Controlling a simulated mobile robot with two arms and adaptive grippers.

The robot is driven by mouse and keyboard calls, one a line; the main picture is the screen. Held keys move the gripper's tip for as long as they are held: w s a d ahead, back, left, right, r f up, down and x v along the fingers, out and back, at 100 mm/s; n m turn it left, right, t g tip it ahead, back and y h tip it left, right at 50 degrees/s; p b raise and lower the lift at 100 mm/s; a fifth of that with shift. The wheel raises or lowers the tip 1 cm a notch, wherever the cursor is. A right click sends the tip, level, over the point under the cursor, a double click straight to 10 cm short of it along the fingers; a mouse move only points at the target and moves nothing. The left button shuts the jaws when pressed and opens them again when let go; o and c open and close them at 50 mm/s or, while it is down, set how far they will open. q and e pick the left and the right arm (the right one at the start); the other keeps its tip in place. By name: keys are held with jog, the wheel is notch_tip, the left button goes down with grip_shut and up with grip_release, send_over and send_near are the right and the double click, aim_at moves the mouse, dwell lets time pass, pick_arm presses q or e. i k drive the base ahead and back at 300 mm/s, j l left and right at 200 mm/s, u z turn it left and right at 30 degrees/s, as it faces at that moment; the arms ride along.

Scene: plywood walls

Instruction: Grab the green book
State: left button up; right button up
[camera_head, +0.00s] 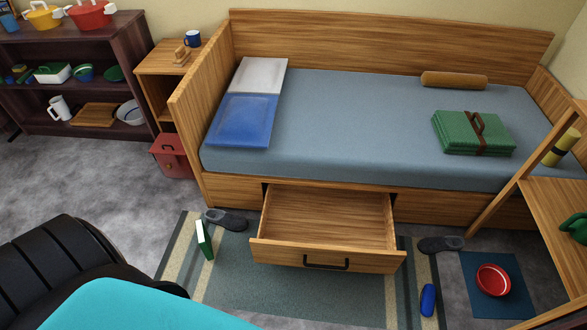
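The green book (204,239) stands upright on the striped rug, left of the open bed drawer and just in front of a dark slipper. Its green cover and a white edge show. Neither of my grippers is in view, and nothing is touching the book.
The open, empty drawer (325,225) juts out from under the wooden bed. Slippers (226,219) (441,244) lie on both sides of it. A blue object (428,300) and a red bowl (494,280) are at right. The striped rug (262,284) has free room in front of the drawer.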

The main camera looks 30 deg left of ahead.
aim_at(204, 241)
jog(key=k+j+u, duration=0.35)
jog(key=k+j, duration=0.15)
jog(key=j+u, duration=0.1)
jog(key=u, duration=1.1)
